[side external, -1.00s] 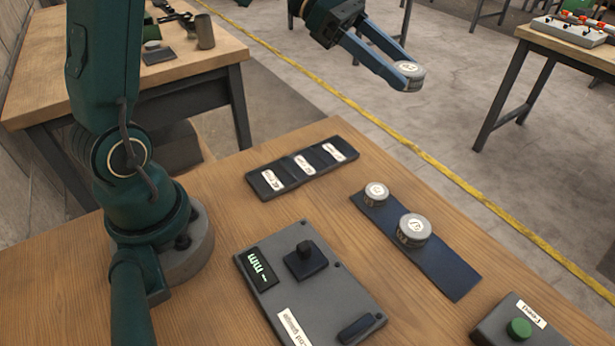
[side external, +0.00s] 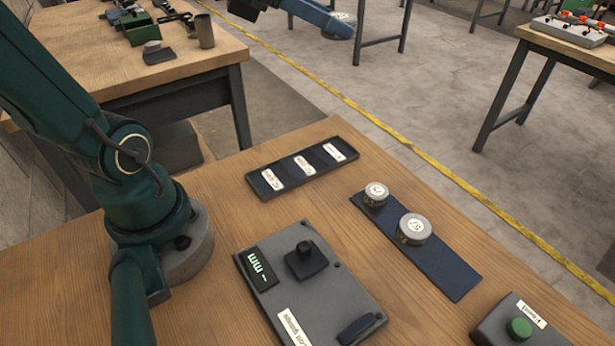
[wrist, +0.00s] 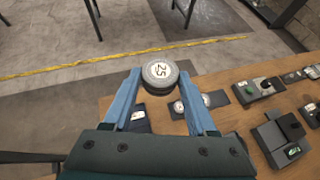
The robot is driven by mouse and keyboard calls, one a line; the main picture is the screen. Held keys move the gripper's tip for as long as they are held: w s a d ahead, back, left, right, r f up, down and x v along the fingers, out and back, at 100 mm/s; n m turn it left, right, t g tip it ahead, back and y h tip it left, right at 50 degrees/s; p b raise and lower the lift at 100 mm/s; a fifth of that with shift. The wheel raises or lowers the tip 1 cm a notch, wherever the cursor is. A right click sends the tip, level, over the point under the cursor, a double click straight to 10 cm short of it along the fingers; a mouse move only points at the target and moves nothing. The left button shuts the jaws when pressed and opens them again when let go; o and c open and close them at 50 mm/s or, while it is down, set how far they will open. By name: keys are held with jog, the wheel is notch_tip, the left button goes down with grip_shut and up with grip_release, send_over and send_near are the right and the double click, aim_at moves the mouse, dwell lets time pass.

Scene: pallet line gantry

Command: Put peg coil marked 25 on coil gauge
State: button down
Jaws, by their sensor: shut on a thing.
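My gripper (wrist: 160,90) is shut on a round grey coil with a pale top marked 25 (wrist: 160,71) in the wrist view. In the side view, my gripper (side external: 345,24) is high at the top edge, and the coil is mostly hidden behind the blue finger. The coil gauge (side external: 312,285) is a grey box on the wooden table, with a black peg on a square base and a display reading "– mm". It also shows in the wrist view (wrist: 272,140). My gripper is well above and away from it.
Two other coils, one small (side external: 376,192) and one larger (side external: 414,228), stand on a dark blue mat (side external: 447,275). A dark tray with three labelled sections (side external: 302,168) lies behind. A box with a green button (side external: 520,329) is at the front right.

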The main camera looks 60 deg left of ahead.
jog(key=m+h, duration=0.1)
jog(key=w+d+m+g+h, duration=0.1)
jog(key=w+d+m+h, duration=0.1)
jog(key=shift+r+g, duration=0.25)
jog(key=shift+g, duration=0.05)
jog(key=w+d+f+m+g+h, duration=0.2)
jog(key=d+f+m+g, duration=0.1)
jog(key=d+f, duration=0.3)
jog(key=w+d+f+m+g+h, duration=0.1)
jog(key=d+f+m+g, duration=0.3)
jog(key=f, duration=0.5)
jog(key=shift+w+d+f+m+h, duration=0.2)
jog(key=shift+w+d+m+h, duration=0.2)
jog(key=shift+d+m+h, duration=0.6)
send_over(441, 264)
notch_tip(441, 264, down, 7)
jog(key=shift+f, duration=1.8)
jog(key=shift+f, duration=0.2)
